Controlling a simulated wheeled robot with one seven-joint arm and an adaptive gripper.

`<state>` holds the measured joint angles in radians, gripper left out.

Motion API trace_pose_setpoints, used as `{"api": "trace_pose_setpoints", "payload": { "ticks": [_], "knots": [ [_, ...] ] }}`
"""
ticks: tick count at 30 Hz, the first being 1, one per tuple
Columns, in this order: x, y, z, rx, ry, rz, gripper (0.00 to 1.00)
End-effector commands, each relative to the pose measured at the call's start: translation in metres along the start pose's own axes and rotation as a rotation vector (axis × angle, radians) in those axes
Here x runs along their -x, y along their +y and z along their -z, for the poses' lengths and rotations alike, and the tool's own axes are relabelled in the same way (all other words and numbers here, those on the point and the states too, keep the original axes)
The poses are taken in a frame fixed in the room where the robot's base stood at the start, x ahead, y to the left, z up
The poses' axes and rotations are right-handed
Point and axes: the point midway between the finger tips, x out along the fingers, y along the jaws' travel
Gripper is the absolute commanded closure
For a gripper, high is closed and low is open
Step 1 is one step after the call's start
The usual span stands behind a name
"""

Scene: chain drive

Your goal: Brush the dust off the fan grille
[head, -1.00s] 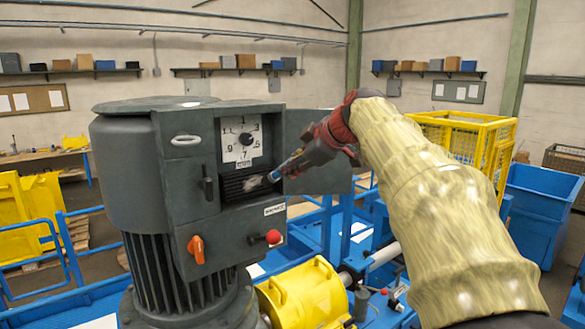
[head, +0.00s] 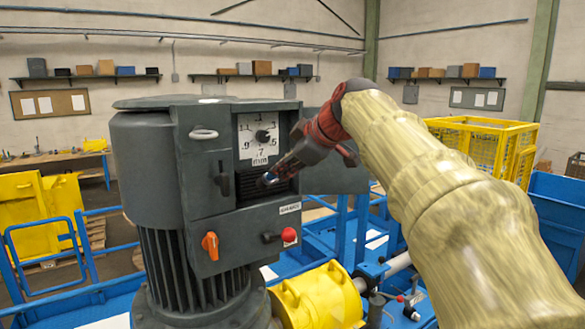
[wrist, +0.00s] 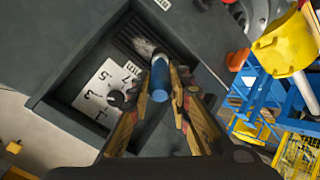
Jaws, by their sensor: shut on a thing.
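The fan grille (head: 250,188) is a dark slatted panel below the white dial, inside the open recess of the grey machine; it shows in the wrist view too (wrist: 124,42). My gripper (head: 283,172) is shut on a blue-handled brush (wrist: 160,80). In the wrist view my gripper (wrist: 163,96) has one finger on each side of the handle. The brush's far end is at the grille, and a fuzzy grey-white patch (wrist: 146,47) shows there. I cannot tell whether that patch is bristles, dust or both. In the head view only the blue end (head: 269,179) shows clearly.
The dial (head: 258,137) sits above the grille. An open door (head: 335,178) stands right of the recess. An orange knob (head: 210,245) and a red knob (head: 289,235) stick out from the machine's front below. A yellow guard (head: 318,292) stands lower right.

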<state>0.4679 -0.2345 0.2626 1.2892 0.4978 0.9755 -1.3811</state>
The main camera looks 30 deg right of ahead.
Motion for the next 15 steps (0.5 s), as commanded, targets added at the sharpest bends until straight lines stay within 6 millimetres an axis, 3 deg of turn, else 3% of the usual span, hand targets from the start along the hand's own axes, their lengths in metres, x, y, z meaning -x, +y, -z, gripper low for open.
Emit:
{"api": "trace_pose_setpoints", "payload": {
  "ticks": [15],
  "knots": [
    [0.0060,-0.0056,-0.0024,-0.001,0.001,-0.001,1.00]
  ]
}}
